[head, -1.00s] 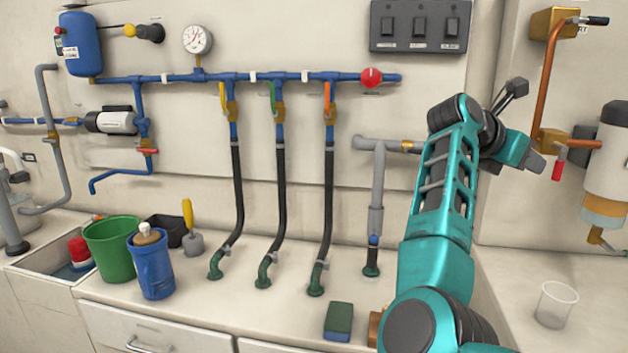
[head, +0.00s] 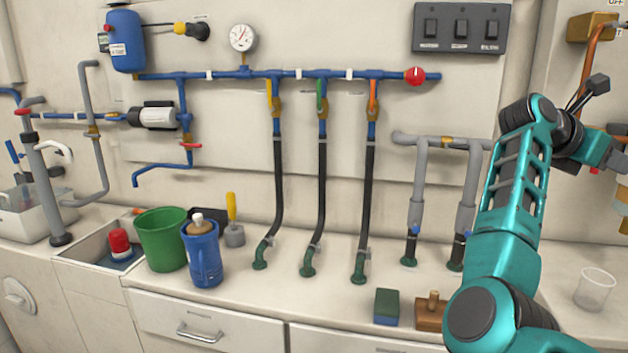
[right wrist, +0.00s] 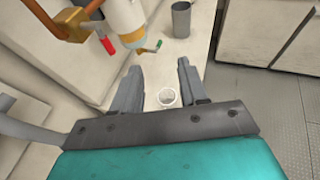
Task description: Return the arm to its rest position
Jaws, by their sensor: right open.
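My right arm (head: 510,220) is teal and rises from the bottom right of the head view, bent at the elbow over the counter. My right gripper (head: 612,155) is at the right edge of the head view, partly cut off, in front of the wall. In the right wrist view its two grey fingers (right wrist: 158,78) are apart with nothing between them. A clear cup (right wrist: 167,97) shows beyond them on the counter below. My left gripper is not in view.
The clear cup (head: 594,290) stands on the counter right of my arm. A copper pipe (head: 592,70) and a white cylinder (right wrist: 124,25) are on the wall near the gripper. A sponge (head: 386,306) and wooden block (head: 430,315) lie left of the arm. A grey cup (right wrist: 181,18) stands farther along.

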